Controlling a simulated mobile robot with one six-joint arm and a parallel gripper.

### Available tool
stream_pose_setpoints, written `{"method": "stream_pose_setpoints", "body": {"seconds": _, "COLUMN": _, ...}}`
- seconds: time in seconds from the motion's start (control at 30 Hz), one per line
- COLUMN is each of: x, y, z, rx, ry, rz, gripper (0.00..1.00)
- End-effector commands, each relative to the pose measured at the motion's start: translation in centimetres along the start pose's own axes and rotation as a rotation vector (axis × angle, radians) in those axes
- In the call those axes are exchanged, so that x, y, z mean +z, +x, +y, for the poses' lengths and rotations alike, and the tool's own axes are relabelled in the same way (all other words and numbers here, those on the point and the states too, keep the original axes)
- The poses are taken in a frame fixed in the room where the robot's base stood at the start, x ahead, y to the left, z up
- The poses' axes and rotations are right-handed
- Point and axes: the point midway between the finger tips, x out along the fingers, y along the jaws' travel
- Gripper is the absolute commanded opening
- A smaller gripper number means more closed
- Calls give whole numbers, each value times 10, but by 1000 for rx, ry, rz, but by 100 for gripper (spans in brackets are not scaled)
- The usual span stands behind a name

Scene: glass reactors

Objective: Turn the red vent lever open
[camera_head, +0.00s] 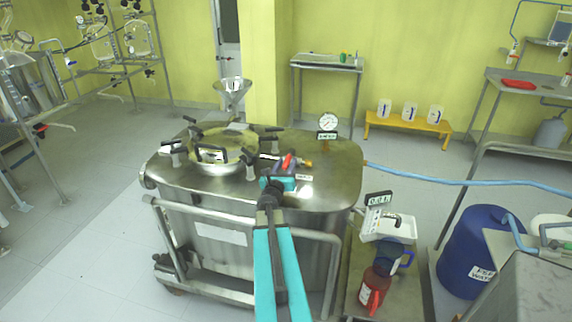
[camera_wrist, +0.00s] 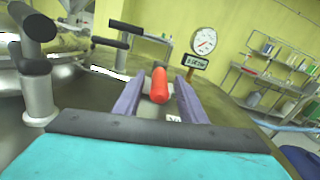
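The red vent lever (camera_head: 287,161) stands on the lid of the steel vessel (camera_head: 325,175), close to a brass fitting (camera_head: 308,163). My gripper (camera_head: 280,178) is right at the lever, reaching over the lid from the front. In the wrist view the red lever (camera_wrist: 159,86) lies between the two fingers of my gripper (camera_wrist: 161,78). The fingers are apart, with a narrow gap on each side of the lever, and it looks untouched. The lever's base is partly hidden behind the fingers and in the head view by the gripper.
A round gauge (camera_head: 328,122) with a small display stands behind the lever. A clamped hatch (camera_head: 222,147) with black knobs and a funnel (camera_head: 232,92) are to the left. A blue hose (camera_head: 440,181) runs right. A blue drum (camera_head: 475,250) and a cart with a scale are at right.

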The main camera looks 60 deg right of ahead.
Motion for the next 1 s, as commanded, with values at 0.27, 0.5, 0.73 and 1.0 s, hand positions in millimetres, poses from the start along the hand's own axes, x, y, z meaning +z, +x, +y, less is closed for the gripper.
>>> {"method": "stream_pose_setpoints", "body": {"seconds": 0.27, "x": 0, "y": 1, "z": 0, "rx": 0, "ry": 0, "rz": 0, "gripper": 38}}
{"method": "stream_pose_setpoints", "body": {"seconds": 0.5, "x": 0, "y": 1, "z": 0, "rx": 0, "ry": 0, "rz": 0, "gripper": 8}}
{"method": "stream_pose_setpoints", "body": {"seconds": 0.73, "x": 0, "y": -2, "z": 1, "rx": 1, "ry": 0, "rz": 0, "gripper": 0}}
{"method": "stream_pose_setpoints", "body": {"seconds": 1.0, "x": -2, "y": 2, "z": -3, "rx": 2, "ry": 0, "rz": -1, "gripper": 0}}
